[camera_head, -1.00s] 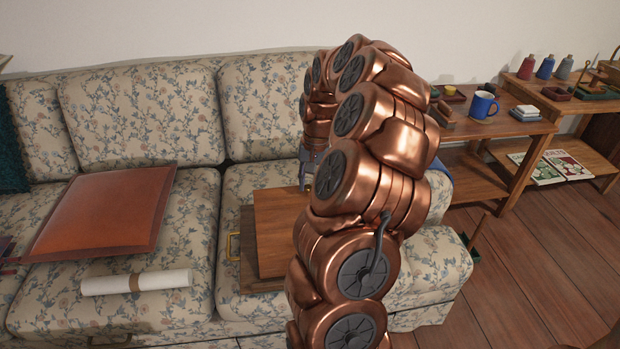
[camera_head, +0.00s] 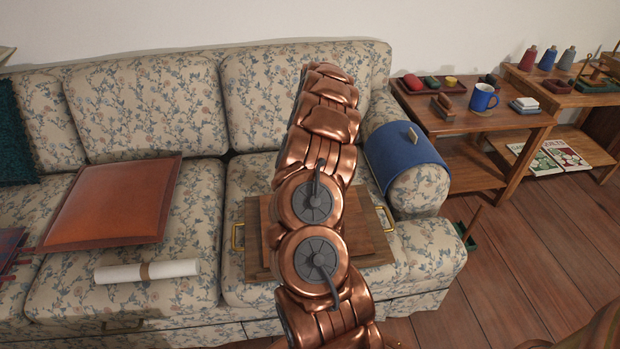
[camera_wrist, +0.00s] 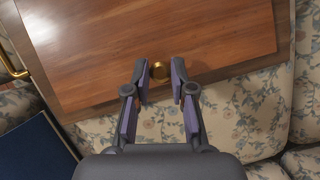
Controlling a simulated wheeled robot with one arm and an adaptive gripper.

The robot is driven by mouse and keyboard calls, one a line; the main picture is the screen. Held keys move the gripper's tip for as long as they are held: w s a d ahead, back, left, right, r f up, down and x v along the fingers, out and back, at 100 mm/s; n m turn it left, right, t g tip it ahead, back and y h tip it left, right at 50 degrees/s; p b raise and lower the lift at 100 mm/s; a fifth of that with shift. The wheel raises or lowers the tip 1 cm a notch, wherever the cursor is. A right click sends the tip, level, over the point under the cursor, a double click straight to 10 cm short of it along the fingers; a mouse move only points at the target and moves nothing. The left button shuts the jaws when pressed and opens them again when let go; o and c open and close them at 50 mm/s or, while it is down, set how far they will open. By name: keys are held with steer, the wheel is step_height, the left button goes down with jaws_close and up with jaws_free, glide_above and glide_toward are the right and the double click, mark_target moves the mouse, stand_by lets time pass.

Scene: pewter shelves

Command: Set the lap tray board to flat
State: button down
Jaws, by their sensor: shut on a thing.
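The lap tray (camera_head: 252,272) rests on the sofa's right seat, a wooden base with a brass handle at each side. Its wooden board (camera_head: 362,222) lies low over the base, looking flat or nearly so; my arm hides its middle. In the wrist view the board (camera_wrist: 150,35) fills the top, with a brass knob (camera_wrist: 159,71) at its edge. My gripper (camera_wrist: 160,76) is shut on this knob, one finger on each side. In the head view my arm hides the gripper.
A blue armrest cover (camera_head: 405,155) hangs on the sofa arm right of the tray. An orange cushion (camera_head: 115,205) and a rolled paper (camera_head: 175,269) lie on the left seat. A side table with a blue mug (camera_head: 484,98) stands at right.

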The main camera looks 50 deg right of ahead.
steer(key=shift+w+d+f+p, duration=0.1)
steer(key=shift+w+f+p, duration=0.05)
steer(key=shift+f, duration=0.6)
steer(key=shift+w+d+f+p, duration=0.1)
steer(key=shift+w+f+p, duration=0.05)
steer(key=shift+f, duration=0.55)
steer(key=shift+f, duration=0.15)
steer(key=c, duration=1)
jaws_free()
steer(key=shift+v, duration=6.05)
